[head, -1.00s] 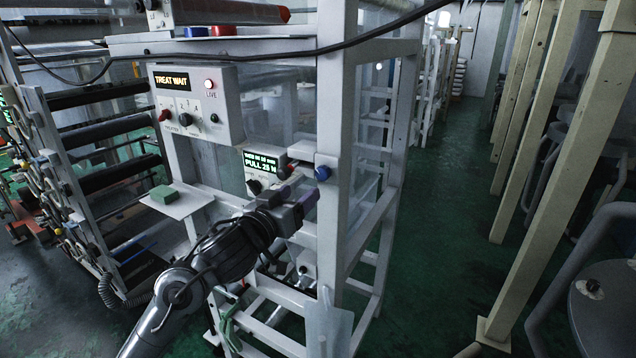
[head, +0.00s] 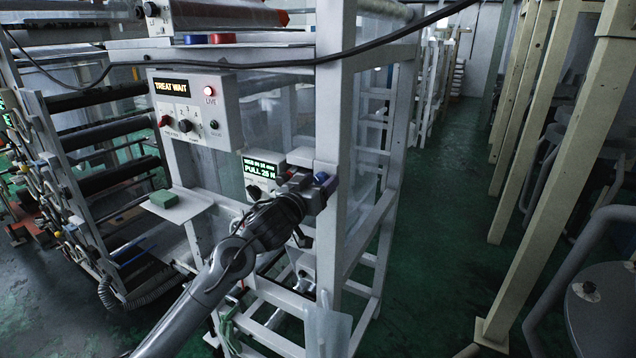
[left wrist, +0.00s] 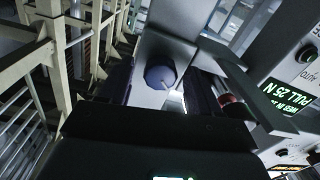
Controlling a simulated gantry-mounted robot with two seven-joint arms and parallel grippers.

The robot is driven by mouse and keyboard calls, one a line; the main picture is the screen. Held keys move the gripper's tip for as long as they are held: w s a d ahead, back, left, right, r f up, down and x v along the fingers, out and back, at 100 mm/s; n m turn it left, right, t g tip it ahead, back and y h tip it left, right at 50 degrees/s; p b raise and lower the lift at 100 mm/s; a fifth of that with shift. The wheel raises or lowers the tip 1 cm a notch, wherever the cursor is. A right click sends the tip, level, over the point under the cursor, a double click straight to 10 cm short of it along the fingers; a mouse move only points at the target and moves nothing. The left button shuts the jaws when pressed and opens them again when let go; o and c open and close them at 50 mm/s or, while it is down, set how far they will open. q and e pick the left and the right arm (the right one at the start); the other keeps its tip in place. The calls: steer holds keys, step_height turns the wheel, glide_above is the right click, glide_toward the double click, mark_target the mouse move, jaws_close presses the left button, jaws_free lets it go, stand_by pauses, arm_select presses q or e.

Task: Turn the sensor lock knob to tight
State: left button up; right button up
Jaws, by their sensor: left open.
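The blue round knob (head: 321,177) sits on the white frame post, beside the display box reading PULL 25 N (head: 263,170). In the left wrist view the knob (left wrist: 160,77) shows a pale pointer line slanting to the lower right. My left gripper (head: 314,188) is at the knob and partly hides it in the head view. Its fingers (left wrist: 158,90) are open, one on each side of the knob; I cannot tell whether they touch it. The scale around the knob cannot be read. My right gripper is in no view.
A panel reading TREAT WAIT (head: 195,108), with knobs and a lit lamp, is up and left. A red cylindrical part (left wrist: 232,104) sits close beside the right finger. The green-floored aisle to the right is clear.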

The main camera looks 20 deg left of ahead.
arm_select(q)
steer(key=c, duration=1)
steer(key=shift+c, duration=0.2)
steer(key=shift+m, duration=0.3)
steer(key=m, duration=0.3)
steer(key=shift+m, duration=0.4)
steer(key=m+b, duration=0.1)
steer(key=m, duration=0.3)
steer(key=shift+m, duration=0.3)
steer(key=m+b, duration=0.1)
steer(key=m, duration=0.3)
steer(key=shift+f+m, duration=0.1)
steer(key=shift+m, duration=0.2)
steer(key=m+b, duration=0.1)
steer(key=m, duration=0.3)
steer(key=shift+b, duration=0.3)
steer(key=shift+m+h, duration=0.3)
steer(key=shift+m, duration=0.2)
